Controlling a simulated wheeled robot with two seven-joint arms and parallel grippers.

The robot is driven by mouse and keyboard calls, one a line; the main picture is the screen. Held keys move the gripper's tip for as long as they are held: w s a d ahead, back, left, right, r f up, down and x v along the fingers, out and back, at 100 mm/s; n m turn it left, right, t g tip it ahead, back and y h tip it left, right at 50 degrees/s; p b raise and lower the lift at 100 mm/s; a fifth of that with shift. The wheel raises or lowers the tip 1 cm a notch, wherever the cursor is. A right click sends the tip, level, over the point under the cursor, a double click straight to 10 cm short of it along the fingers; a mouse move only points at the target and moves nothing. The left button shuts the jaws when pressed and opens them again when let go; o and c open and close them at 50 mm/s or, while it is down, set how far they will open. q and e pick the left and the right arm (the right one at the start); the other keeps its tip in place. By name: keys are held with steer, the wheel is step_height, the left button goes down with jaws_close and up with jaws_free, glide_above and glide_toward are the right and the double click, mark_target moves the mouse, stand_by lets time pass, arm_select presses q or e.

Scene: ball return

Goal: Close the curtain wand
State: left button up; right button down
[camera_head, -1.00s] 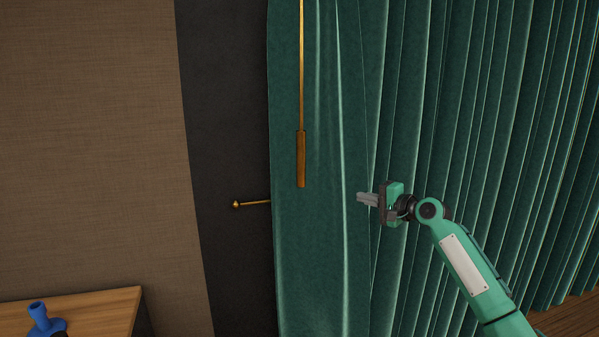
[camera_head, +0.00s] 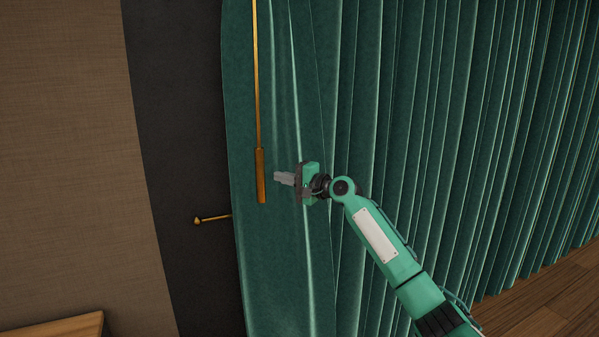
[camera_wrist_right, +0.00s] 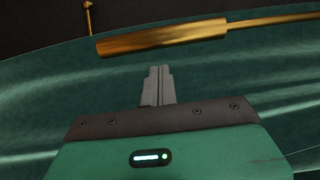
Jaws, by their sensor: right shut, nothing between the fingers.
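The curtain wand (camera_head: 260,175) is a thin brass rod with a wooden-brown handle, hanging upright in front of the left edge of the green curtain (camera_head: 400,130). In the right wrist view the wand's handle (camera_wrist_right: 160,38) lies across the top, just beyond the fingertips. My right gripper (camera_head: 278,178) is shut and empty, a little to the right of the handle and apart from it in the picture. It also shows in the right wrist view (camera_wrist_right: 158,72), with its fingers together. My left gripper is not in view.
A brass holdback hook (camera_head: 212,219) sticks out from the dark wall strip (camera_head: 185,130) left of the curtain. A wooden tabletop (camera_head: 60,328) shows at the lower left. Wooden floor (camera_head: 540,285) shows at the lower right.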

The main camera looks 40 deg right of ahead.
steer(key=shift+w+a+p, duration=0.3)
steer(key=shift+w+a, duration=0.05)
steer(key=shift+a, duration=0.55)
steer(key=shift+a+r, duration=0.1)
